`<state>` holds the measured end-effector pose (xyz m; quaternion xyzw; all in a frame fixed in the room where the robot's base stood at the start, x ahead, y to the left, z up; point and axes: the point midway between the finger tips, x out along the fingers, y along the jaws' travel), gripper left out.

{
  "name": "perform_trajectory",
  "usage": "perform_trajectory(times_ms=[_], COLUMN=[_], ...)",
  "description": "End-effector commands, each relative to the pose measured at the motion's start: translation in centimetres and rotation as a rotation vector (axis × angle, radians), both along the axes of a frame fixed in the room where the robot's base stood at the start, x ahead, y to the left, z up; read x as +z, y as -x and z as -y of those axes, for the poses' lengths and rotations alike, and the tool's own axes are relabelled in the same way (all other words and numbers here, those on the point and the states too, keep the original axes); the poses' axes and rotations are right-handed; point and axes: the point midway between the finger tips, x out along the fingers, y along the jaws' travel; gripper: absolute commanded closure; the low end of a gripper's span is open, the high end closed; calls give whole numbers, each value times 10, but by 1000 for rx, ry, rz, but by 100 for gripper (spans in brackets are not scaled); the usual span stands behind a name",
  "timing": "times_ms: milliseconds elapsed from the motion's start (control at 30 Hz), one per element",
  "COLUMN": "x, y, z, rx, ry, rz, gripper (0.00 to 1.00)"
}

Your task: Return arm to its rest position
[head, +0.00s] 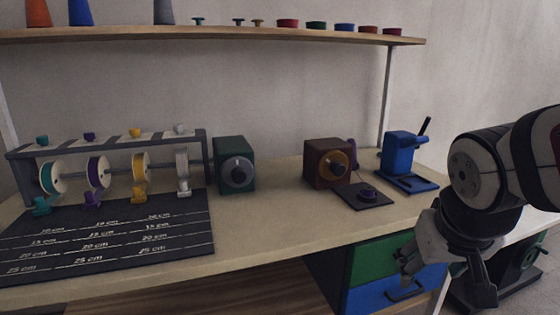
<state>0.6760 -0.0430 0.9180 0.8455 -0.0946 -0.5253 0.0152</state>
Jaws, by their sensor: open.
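My arm comes in from the right edge of the head view. My gripper (445,277) hangs at the lower right, fingers pointing down, in front of the drawers and the bench's right end. Its fingers are apart with nothing visible between them. It is clear of the objects on the bench top.
The bench (270,209) carries a spool rack (110,146), a dark measuring mat (110,240), a green box (235,150), a brown box (322,172) and a blue press (398,150). A shelf (220,32) runs above. Green and blue drawers (385,256) sit below.

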Motion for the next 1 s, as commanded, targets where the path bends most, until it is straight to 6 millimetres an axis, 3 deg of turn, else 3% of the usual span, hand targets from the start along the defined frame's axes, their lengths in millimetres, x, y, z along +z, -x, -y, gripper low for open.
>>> perform_trajectory(times_ms=[33,200,500,833,1000], x=[2,-3,-9,42,79], y=[28,105,205,199,196], z=[-5,-19,-41,-41,-41], rx=[3,28,110,115,119], ry=[-9,-57,-152,-148,-144], rz=[-45,-202,-402,-351,-303], gripper=[44,44,44,44,44])
